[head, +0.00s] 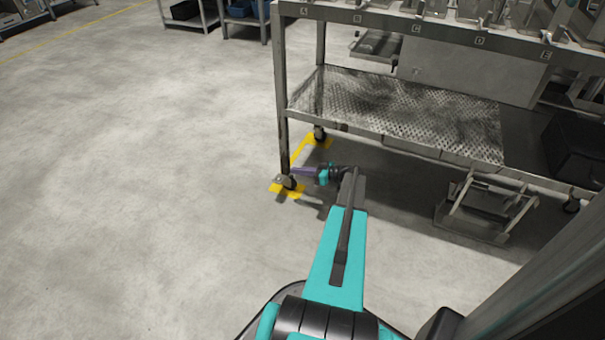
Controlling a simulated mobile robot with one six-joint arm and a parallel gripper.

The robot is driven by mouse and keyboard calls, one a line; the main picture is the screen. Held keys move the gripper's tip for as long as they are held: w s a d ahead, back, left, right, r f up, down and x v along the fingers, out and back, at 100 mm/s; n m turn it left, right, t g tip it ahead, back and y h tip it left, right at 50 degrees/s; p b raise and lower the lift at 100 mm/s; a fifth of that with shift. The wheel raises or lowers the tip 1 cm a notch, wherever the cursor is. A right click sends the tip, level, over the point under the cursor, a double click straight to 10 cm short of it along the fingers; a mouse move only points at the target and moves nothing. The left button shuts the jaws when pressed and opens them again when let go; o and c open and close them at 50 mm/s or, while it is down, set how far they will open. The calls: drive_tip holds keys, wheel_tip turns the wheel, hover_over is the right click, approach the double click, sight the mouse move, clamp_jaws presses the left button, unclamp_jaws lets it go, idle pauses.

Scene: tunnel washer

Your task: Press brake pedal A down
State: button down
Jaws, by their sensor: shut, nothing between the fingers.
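The near left caster (289,183) stands at the foot of the cart's front left leg, on a yellow floor mark (287,192). A small grey tab (279,180) sticks out at its left side and looks like a brake pedal. No letter is readable on it, so I cannot tell whether it is pedal A.
Another caster (320,132) stands on yellow marking behind. A metal step frame (485,208) sits under the cart at right. A black bin (578,150) is at far right. The floor (130,180) at left is clear.

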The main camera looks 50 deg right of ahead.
sight(274, 179)
drive_tip(key=w+a+f+b, duration=0.3)
drive_tip(key=w+f, duration=0.2)
drive_tip(key=w, duration=0.1)
drive_tip(key=shift+f+b, duration=0.25)
drive_tip(key=shift+b, duration=0.15)
drive_tip(key=shift+d, duration=0.15)
drive_tip(key=shift+a+f+b, duration=0.35)
drive_tip(key=shift+b, duration=0.3)
drive_tip(key=shift+s+f, duration=0.1)
drive_tip(key=shift+a+f+b, duration=0.25)
drive_tip(key=shift+f+b, duration=0.25)
drive_tip(key=shift+b, duration=0.4)
drive_tip(key=shift+a+f+b, duration=0.2)
drive_tip(key=shift+f+b, duration=0.25)
drive_tip(key=shift+b, duration=0.45)
drive_tip(key=shift+s+f, duration=0.1)
drive_tip(key=shift+f, duration=0.05)
